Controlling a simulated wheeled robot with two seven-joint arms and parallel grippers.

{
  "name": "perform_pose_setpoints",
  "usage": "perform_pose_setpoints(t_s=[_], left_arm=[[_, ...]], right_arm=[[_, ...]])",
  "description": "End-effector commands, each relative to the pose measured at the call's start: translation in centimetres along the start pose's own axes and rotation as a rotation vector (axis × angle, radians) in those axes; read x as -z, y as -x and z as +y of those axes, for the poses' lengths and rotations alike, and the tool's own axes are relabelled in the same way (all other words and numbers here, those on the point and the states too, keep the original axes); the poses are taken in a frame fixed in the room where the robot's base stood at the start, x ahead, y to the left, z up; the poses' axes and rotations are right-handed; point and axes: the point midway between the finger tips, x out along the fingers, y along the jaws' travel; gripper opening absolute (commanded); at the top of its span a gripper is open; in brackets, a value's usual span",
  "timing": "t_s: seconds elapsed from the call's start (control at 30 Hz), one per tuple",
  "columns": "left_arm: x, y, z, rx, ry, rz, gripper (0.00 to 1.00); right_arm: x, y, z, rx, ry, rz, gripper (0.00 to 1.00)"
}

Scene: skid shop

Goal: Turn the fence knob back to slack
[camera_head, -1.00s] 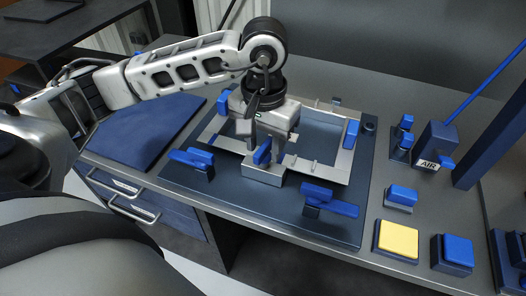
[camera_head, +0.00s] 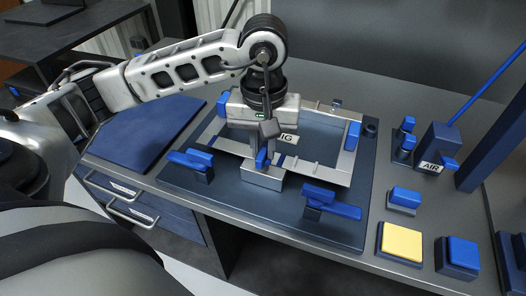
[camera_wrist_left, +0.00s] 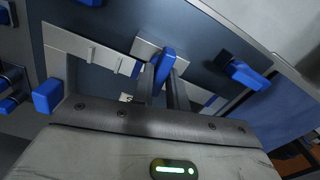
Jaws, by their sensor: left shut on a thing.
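The fence knob (camera_head: 262,160) is a blue bar-shaped handle on a pale metal block (camera_head: 262,179) at the front middle of the jig frame. My left gripper (camera_head: 264,148) points down over it and is shut on it. In the left wrist view the knob (camera_wrist_left: 164,66) stands between the two dark fingers (camera_wrist_left: 164,92), its far end sticking out past them. The gripper body hides part of the frame behind. My right gripper is not in view.
Blue clamp handles (camera_head: 331,203) (camera_head: 190,160) stand on the dark base plate (camera_head: 240,205) on both sides of the block. A yellow pad (camera_head: 400,240), blue buttons and an AIR box (camera_head: 434,150) are at right. A blue mat (camera_head: 145,132) lies at left.

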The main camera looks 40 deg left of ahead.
Motion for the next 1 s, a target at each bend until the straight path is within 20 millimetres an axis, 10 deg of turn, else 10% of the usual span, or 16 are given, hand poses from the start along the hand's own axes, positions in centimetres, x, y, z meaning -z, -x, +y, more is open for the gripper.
perform_pose_setpoints(t_s=[1.0], left_arm=[[0.44,0.21,-0.01,-0.013,0.436,0.012,0.06]], right_arm=[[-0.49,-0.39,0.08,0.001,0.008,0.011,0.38]])
